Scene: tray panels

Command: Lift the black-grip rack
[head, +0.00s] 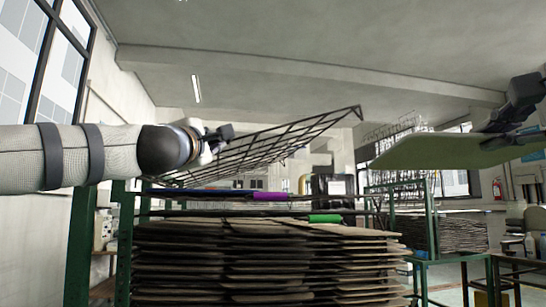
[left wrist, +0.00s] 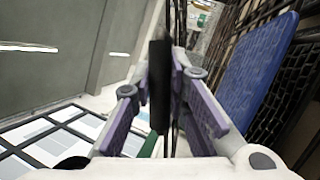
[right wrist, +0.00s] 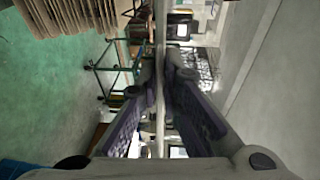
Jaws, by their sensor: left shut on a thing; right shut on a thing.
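The black-grip rack is a dark wire-mesh rack (head: 270,147), tilted in the head view with its right end high, above the stack. My left gripper (head: 217,137) is at its upper left edge. In the left wrist view the fingers are shut on its black grip (left wrist: 159,85). My right gripper (head: 520,100) is at the upper right of the head view, shut on the edge of a thin pale green panel (head: 450,152). In the right wrist view the panel is a thin edge-on strip (right wrist: 160,60) between the fingers.
Racks with a purple grip (head: 270,196) and a green grip (head: 325,218) lie over a stack of brown sheets (head: 260,265) in a green frame (head: 78,240). A blue panel (left wrist: 258,70) is close beside my left gripper. A second green frame (head: 431,215) stands at right.

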